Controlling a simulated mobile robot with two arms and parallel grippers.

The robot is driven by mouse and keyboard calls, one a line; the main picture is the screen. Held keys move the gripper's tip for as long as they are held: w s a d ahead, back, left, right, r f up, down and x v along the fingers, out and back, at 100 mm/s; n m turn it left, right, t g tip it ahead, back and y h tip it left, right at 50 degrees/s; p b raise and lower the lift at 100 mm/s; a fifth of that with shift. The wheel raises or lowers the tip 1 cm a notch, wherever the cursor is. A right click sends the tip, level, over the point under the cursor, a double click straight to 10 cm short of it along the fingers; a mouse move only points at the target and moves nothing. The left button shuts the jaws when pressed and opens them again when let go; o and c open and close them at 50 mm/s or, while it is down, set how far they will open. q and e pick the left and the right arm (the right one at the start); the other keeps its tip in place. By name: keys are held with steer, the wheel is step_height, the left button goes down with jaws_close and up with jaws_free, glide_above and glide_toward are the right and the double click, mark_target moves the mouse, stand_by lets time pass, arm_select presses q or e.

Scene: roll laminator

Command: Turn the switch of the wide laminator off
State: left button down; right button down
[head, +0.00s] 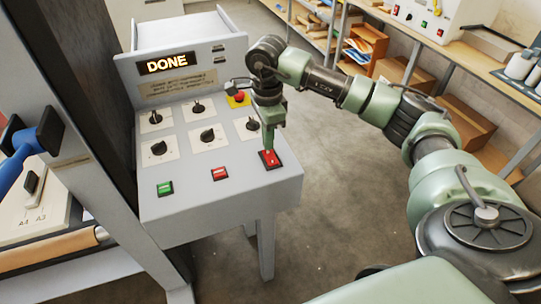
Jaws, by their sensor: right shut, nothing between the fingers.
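The wide laminator's grey control panel (190,201) stands left of centre, and its display (168,63) reads "DONE". A red switch (269,159) in a dark frame sits near the panel's right edge. My right gripper (269,149) points down with its fingers shut and empty, its tips at the red switch and partly covering it. I cannot tell for sure whether the tips touch it or which way the switch is tipped. My left gripper is not in view.
The panel also holds several black knobs (207,135), a green button (165,188), a red button (219,173) and a red emergency button on yellow (238,97). A dark post (85,120) rises at the left. Shelves with boxes (455,125) line the right. Bare floor (335,190) lies between.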

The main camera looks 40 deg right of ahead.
mark_target(268, 152)
steer(key=shift+f+b, duration=0.75)
steer(key=shift+f, duration=0.25)
stand_by(0.6)
steer(key=shift+r, duration=0.15)
steer(key=shift+r+p, duration=2.1)
steer(key=shift+r, duration=1.35)
